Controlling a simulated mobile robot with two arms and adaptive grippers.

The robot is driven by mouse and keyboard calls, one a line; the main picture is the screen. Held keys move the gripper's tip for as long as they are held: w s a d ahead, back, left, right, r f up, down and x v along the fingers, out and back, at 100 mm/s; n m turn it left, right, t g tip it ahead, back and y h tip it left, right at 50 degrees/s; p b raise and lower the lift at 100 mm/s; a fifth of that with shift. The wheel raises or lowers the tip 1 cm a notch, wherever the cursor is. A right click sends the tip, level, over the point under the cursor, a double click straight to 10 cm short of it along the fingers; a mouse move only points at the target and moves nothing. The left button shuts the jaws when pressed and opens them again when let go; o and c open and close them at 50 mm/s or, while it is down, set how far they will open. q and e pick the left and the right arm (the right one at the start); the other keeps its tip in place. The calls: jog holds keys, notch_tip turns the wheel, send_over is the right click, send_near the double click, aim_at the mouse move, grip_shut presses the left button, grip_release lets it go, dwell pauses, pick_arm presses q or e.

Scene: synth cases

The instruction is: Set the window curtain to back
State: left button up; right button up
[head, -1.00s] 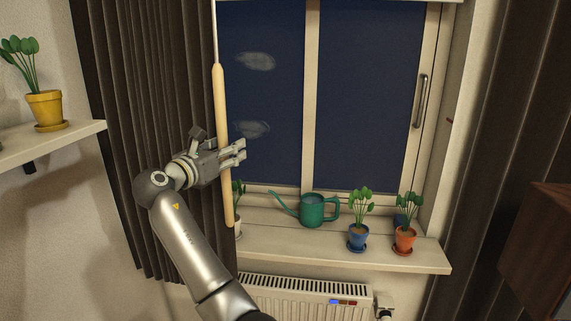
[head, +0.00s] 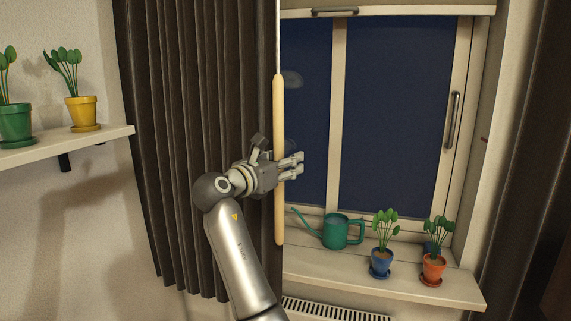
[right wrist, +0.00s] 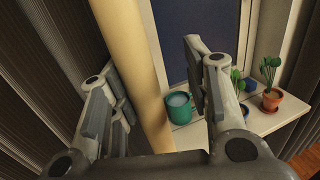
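The dark pleated window curtain (head: 190,130) hangs over the left part of the window. A long pale wooden wand (head: 279,110) hangs at its right edge. My right gripper (head: 292,164) is at the wand's middle, fingers pointing right across it. In the right wrist view the wand (right wrist: 136,70) passes between the spread fingers of the gripper (right wrist: 160,85). It is close to the left finger, with a clear gap to the right finger. Whether it touches the left finger I cannot tell. My left gripper is not in view.
A green watering can (head: 343,232), a blue-potted plant (head: 382,262) and an orange-potted plant (head: 433,267) stand on the sill (head: 350,280). A shelf (head: 70,144) with potted plants is at left. Another dark curtain (head: 545,190) hangs at right. A radiator (head: 330,311) is below.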

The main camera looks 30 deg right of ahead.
jog(key=p+v, duration=0.5)
jog(key=v, duration=0.7)
jog(key=shift+a, duration=0.3)
dwell(0.5)
jog(key=shift+p, duration=0.75)
